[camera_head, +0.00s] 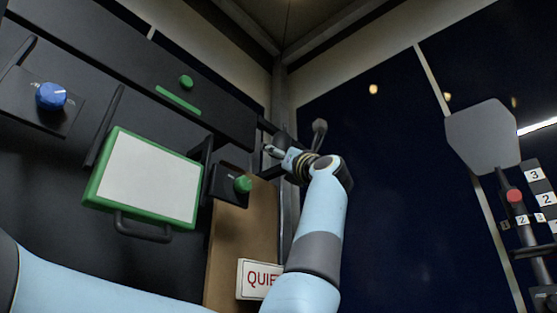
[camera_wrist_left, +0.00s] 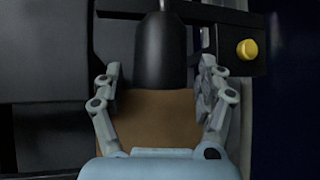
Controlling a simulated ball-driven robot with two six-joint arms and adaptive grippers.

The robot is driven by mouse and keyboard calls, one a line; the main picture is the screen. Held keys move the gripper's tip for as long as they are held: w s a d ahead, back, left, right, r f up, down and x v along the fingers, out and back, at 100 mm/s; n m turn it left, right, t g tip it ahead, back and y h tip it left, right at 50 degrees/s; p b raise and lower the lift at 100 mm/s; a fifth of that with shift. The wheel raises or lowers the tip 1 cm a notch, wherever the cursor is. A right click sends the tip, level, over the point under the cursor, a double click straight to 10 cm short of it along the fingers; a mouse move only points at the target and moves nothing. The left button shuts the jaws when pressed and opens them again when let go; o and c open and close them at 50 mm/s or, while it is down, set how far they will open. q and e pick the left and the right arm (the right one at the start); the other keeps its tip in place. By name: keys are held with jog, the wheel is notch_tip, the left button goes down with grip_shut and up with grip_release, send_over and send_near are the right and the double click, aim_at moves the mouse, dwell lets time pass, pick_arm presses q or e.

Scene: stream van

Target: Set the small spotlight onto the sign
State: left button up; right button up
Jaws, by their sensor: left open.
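A white sign (camera_head: 258,279) with red letters starting "QUIE" is low on the brown board in the head view, partly hidden by my left arm. My left gripper (camera_head: 278,148) is high above it, near the window corner. In the left wrist view, my left gripper (camera_wrist_left: 160,70) is open, its fingers apart on either side of a dark, rounded body (camera_wrist_left: 162,50) with a narrower neck. This looks like the small spotlight, but I cannot be sure. No grip on it shows. In the head view I cannot clearly separate it from the gripper. My right gripper is out of view.
A green-framed white panel (camera_head: 147,177) and a box with a green knob (camera_head: 243,184) are left of my arm. A blue knob (camera_head: 51,96) is farther left. A yellow knob (camera_wrist_left: 247,49) sits close right of the fingers. A grey paddle shape (camera_head: 484,136) stands right.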

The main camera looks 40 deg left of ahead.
pick_arm(q)
jog(key=v, duration=1)
jog(key=shift+d+f, duration=0.25)
jog(key=shift+d, duration=0.05)
